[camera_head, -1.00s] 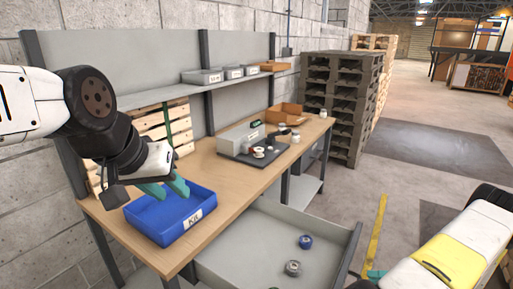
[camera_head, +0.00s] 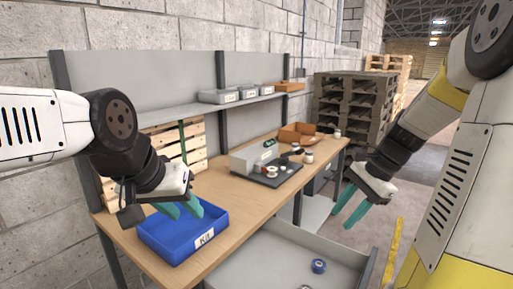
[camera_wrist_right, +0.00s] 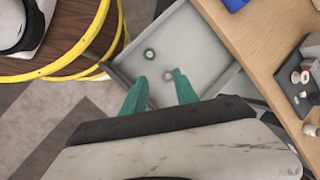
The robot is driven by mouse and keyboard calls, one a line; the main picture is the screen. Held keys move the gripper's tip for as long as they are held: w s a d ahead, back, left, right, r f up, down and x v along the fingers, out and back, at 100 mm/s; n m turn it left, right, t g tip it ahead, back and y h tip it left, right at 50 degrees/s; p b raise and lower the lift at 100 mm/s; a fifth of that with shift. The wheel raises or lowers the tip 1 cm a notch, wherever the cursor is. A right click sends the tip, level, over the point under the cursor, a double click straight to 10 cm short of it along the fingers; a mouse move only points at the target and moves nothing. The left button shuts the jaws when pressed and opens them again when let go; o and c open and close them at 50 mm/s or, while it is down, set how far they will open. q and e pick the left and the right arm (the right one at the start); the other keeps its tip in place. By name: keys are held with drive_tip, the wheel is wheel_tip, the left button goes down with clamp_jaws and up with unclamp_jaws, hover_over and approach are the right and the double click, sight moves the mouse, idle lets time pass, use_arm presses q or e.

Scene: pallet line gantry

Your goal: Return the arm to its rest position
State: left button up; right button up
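My left gripper (camera_head: 182,209) hangs over the blue kit bin (camera_head: 170,244) on the workbench. Its two teal fingers stand apart, with nothing visible between them. My right gripper (camera_head: 351,207) is raised in front of the bench, near the open drawer's far end in the head view. In the right wrist view its teal fingers (camera_wrist_right: 158,84) stand apart and empty, with the drawer (camera_wrist_right: 205,60) beyond them. A blue-rimmed round part (camera_head: 318,266) lies in the drawer, with a grey round part (camera_head: 305,287) at the picture's lower edge.
The wooden workbench (camera_head: 235,209) carries a dark tray (camera_head: 262,180) with small parts, and a brown box (camera_head: 290,134). Grey bins (camera_head: 217,97) stand on the shelf above. The open drawer (camera_head: 250,270) juts out in front. Stacked pallets (camera_head: 342,105) stand behind.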

drive_tip(key=s+a+r+n+t+h, duration=0.2)
drive_tip(key=s+a+r+n+t, duration=0.3)
drive_tip(key=s+a+r+n, duration=0.3)
drive_tip(key=s+n, duration=0.3)
drive_tip(key=n, duration=0.2)
drive_tip(key=shift+r+n+h, duration=0.3)
drive_tip(key=shift+r+n, duration=0.05)
drive_tip(key=shift+n, duration=0.05)
